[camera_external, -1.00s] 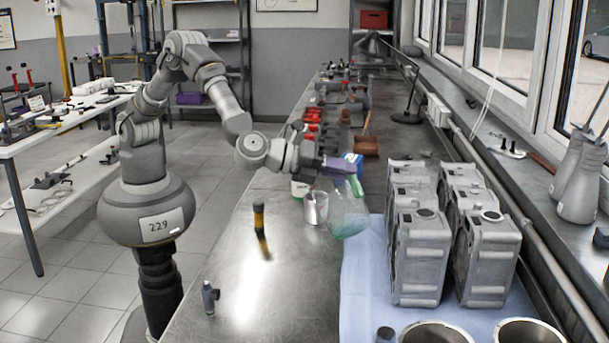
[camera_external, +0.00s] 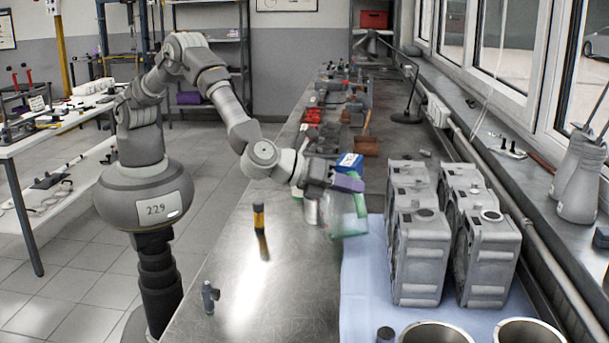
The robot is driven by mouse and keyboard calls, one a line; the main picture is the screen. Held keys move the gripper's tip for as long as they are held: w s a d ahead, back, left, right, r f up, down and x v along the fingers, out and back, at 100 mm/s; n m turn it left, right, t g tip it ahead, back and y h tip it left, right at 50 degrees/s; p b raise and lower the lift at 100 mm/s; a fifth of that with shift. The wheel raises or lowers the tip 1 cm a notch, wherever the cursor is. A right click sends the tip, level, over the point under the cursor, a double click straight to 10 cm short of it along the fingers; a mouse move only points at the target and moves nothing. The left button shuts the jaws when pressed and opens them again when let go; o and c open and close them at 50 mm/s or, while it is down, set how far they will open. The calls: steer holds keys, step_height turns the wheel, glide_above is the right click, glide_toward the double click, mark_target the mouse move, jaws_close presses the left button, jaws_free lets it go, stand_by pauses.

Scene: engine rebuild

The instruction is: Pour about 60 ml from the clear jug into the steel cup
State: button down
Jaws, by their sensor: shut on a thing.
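The clear jug (camera_external: 348,222) is a see-through, greenish vessel. It hangs at my gripper (camera_external: 347,184), whose purple fingers are shut on it near its top. The jug looks close to upright, near the left edge of the blue mat; whether its base touches the bench I cannot tell. The steel cup (camera_external: 311,212) stands on the bench just left of the jug, its upper part hidden behind my arm. The liquid levels in the jug and cup cannot be made out.
Grey engine blocks (camera_external: 420,255) stand on the blue mat (camera_external: 362,290) to the right. A blue box (camera_external: 349,162) and red parts lie behind. The bench front is mostly clear.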

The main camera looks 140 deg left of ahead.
steer(key=w+d+f+m+g+b, duration=0.1)
steer(key=w+f+m+g+b, duration=0.1)
steer(key=w+f+m, duration=0.3)
steer(key=shift+w+d+f+m+g+y, duration=0.15)
steer(key=shift+w+f+m+g+y, duration=0.3)
steer(key=shift+w+f, duration=0.25)
